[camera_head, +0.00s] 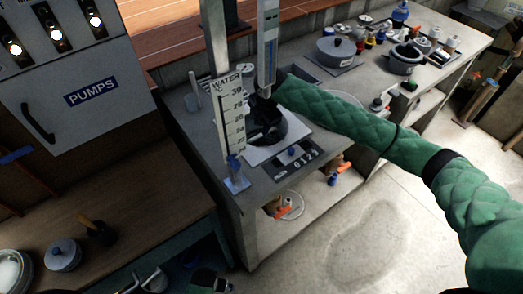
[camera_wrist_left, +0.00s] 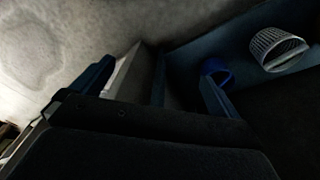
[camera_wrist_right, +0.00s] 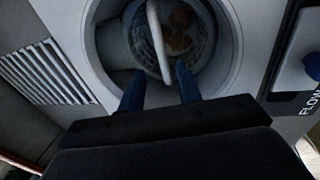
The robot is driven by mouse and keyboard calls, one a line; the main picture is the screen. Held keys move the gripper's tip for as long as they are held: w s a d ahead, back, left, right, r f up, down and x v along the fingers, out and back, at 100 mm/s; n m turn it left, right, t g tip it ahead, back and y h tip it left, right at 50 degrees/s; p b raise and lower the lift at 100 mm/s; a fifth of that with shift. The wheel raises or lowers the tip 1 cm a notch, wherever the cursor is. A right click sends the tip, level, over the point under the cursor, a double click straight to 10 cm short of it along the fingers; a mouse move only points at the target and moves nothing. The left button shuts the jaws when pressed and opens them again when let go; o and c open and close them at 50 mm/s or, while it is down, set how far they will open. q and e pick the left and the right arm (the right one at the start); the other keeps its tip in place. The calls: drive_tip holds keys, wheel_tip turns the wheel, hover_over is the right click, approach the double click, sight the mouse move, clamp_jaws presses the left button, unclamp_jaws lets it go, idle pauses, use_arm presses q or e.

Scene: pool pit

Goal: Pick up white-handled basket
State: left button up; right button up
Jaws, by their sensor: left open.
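The white-handled basket (camera_wrist_right: 198,40) sits inside a round opening in a pale housing (camera_wrist_right: 236,60) in the right wrist view. Its white handle crosses the middle of the opening. My right gripper (camera_wrist_right: 159,72) is open, with one blue finger on each side of the handle's lower end in the picture. I cannot tell whether the fingers touch it. In the head view my right gripper (camera_head: 266,122) is over a pale square plate on the grey counter, and the basket is hidden there. My left gripper (camera_wrist_left: 150,88) is open and empty in its dark wrist view.
A water gauge (camera_head: 229,115) and a vertical post stand left of the right gripper. Pots (camera_head: 336,50) and bottles crowd the counter behind. The left wrist view shows a blue cup (camera_wrist_left: 217,72) and a whitish mesh basket (camera_wrist_left: 277,45).

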sight(261, 135)
wheel_tip(261, 135, down, 2)
drive_tip(key=shift+w+a+p, duration=0.1)
drive_tip(key=shift+w+p, duration=0.05)
drive_tip(key=shift+p, duration=0.15)
use_arm(q)
wheel_tip(261, 135, down, 8)
drive_tip(key=s+a+p, duration=0.1)
drive_tip(key=a+p, duration=0.1)
drive_tip(key=shift+s+f+t, duration=0.2)
drive_tip(key=shift+s+t, duration=0.1)
drive_tip(key=shift+s, duration=0.05)
use_arm(e)
drive_tip(key=shift+w+f, duration=0.2)
drive_tip(key=shift+f, duration=1.1)
drive_tip(key=shift+w+f, duration=0.15)
drive_tip(key=shift+f, duration=1.15)
clamp_jaws()
